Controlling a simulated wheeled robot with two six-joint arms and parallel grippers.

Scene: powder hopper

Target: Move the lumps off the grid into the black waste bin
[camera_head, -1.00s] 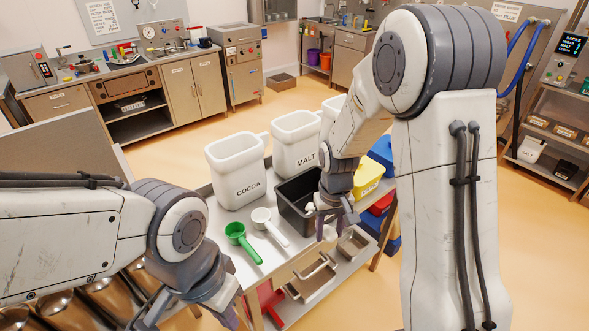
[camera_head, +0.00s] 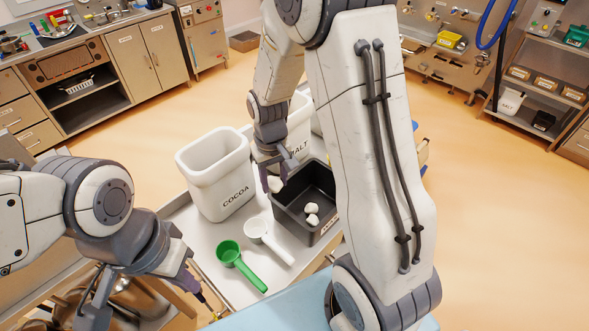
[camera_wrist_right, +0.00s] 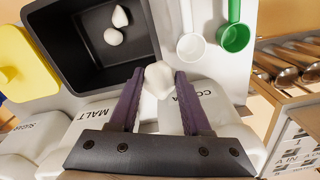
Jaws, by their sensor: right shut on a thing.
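The black waste bin (camera_head: 290,222) stands on the metal cart, with two white lumps (camera_head: 312,214) on its floor. The bin (camera_wrist_right: 60,22) and these lumps (camera_wrist_right: 116,25) also show in the right wrist view. My right gripper (camera_head: 270,184) is at the bin's left rim. In the right wrist view the gripper (camera_wrist_right: 157,82) is shut on another white lump (camera_wrist_right: 159,79), seen beside the bin's wall. My left gripper (camera_head: 192,283) hangs at the cart's near left side; its fingers overlap, so its opening is unclear. The grid is not in view.
White COCOA (camera_head: 215,178) and MALT (camera_head: 300,128) tubs stand behind and left of the bin. A green scoop (camera_head: 238,262) and a white scoop (camera_head: 266,240) lie on the cart in front. A yellow lid (camera_wrist_right: 22,65) is beside the bin.

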